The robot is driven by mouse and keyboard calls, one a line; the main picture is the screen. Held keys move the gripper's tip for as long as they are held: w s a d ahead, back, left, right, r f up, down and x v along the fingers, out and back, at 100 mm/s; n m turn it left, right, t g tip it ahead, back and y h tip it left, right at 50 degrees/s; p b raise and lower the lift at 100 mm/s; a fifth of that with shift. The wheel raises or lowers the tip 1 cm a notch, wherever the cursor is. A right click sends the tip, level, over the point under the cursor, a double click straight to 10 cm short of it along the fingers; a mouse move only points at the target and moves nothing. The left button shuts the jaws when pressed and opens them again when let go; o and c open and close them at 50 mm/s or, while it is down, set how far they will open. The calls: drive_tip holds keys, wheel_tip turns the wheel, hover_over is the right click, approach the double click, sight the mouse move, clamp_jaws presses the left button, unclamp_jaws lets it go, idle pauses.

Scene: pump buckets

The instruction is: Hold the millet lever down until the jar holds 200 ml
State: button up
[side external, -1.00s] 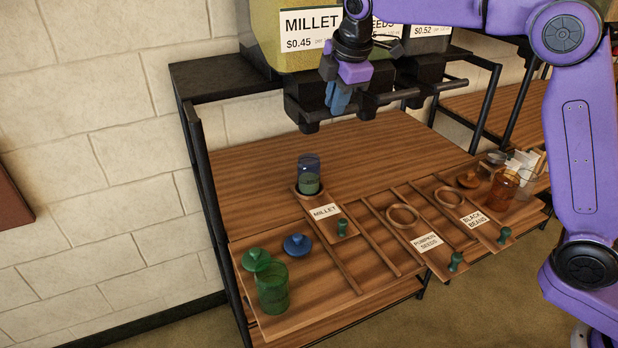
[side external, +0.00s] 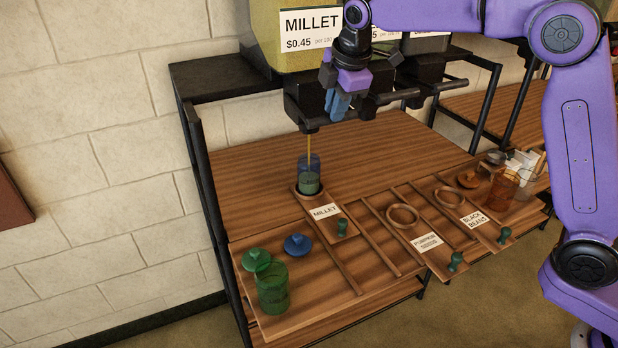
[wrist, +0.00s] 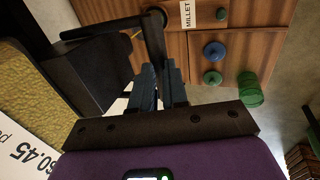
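The millet dispenser (side external: 285,38) has a dark spout block with a black lever (side external: 362,108) sticking out in front. My gripper (side external: 338,112) is at this lever; its blue fingers are close together with their tips against the bar. In the wrist view, the fingers (wrist: 158,75) overlap the lever (wrist: 152,38), so the exact contact is hidden. A thin yellow stream (side external: 309,144) falls from the spout into the blue jar (side external: 309,176). The jar stands upright in the ring of the MILLET slide, with greenish content in its lower part. No volume mark is readable.
A green jar (side external: 272,290), a green lid (side external: 256,260) and a blue lid (side external: 297,244) are on the tray's left. An empty ring (side external: 402,215) sits on the pumpkin seeds slide. An orange jar (side external: 503,188) stands right. Neighbouring levers (side external: 395,97) lie right of my gripper.

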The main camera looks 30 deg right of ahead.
drive_tip(key=shift+f, duration=0.6)
drive_tip(key=shift+w+f, duration=0.1)
drive_tip(key=shift+f, duration=0.15)
idle(0.3)
drive_tip(key=shift+r, duration=0.15)
idle(0.5)
drive_tip(key=shift+r, duration=2.35)
drive_tip(key=shift+r, duration=2.4)
